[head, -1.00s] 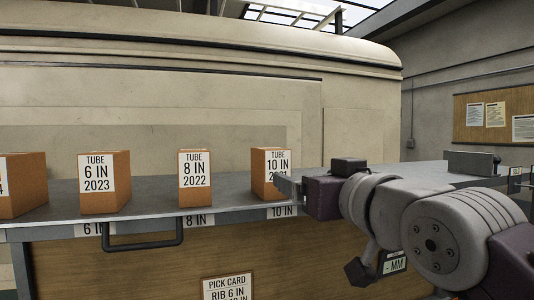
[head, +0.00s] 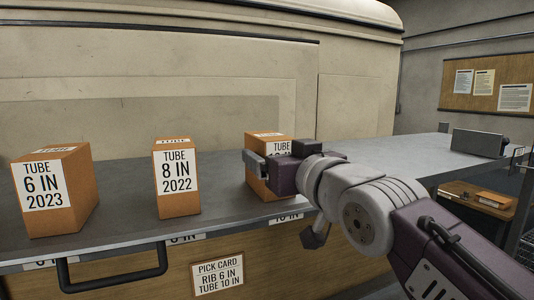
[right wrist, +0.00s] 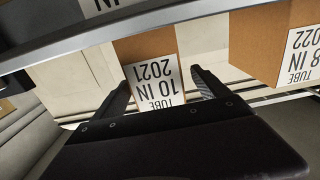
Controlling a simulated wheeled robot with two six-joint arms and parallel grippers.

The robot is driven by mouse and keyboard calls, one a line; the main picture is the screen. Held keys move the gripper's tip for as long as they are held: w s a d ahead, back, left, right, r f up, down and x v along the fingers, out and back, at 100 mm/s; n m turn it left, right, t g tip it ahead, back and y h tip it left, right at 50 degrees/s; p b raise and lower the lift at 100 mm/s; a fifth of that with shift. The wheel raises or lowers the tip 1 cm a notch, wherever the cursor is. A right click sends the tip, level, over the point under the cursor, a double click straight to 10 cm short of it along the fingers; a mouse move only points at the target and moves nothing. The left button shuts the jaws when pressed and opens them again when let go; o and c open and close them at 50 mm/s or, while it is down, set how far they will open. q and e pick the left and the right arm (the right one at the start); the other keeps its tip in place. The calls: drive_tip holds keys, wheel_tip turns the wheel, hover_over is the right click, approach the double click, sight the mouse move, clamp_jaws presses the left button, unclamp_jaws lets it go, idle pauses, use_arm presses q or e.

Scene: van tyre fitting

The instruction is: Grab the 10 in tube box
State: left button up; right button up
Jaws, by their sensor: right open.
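The 10 in tube box (head: 258,178) is an orange-brown carton with a white label, on the grey shelf (head: 225,215) at the right end of the row. My right gripper (head: 255,165) is in front of it and hides much of its label in the head view. In the right wrist view the box (right wrist: 148,48) shows upside down, labelled "TUBE 10 IN 2021", between the two open fingers (right wrist: 160,88). I cannot tell whether the fingers touch it. My left gripper is not in view.
The 8 in tube box (head: 177,180) stands left of it, and the 6 in tube box (head: 55,190) farther left. A pick card (head: 218,277) reads "RIB 6 IN, TUBE 10 IN". A dark handle (head: 110,275) sticks out at the shelf front. The shelf right of my arm is largely clear.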

drive_tip(key=p+x, duration=0.3)
drive_tip(key=shift+w+r, duration=0.35)
drive_tip(key=shift+w+a+f+p, duration=0.1)
drive_tip(key=shift+w+a+p, duration=0.05)
drive_tip(key=shift+w+p, duration=0.25)
drive_tip(key=shift+s, duration=0.3)
drive_tip(key=shift+w+a+f, duration=0.1)
drive_tip(key=shift+w+f, duration=0.05)
drive_tip(key=shift+w, duration=0.2)
drive_tip(key=c, duration=0.7)
drive_tip(key=shift+w, duration=0.15)
drive_tip(key=c, duration=1)
drive_tip(key=shift+s, duration=0.25)
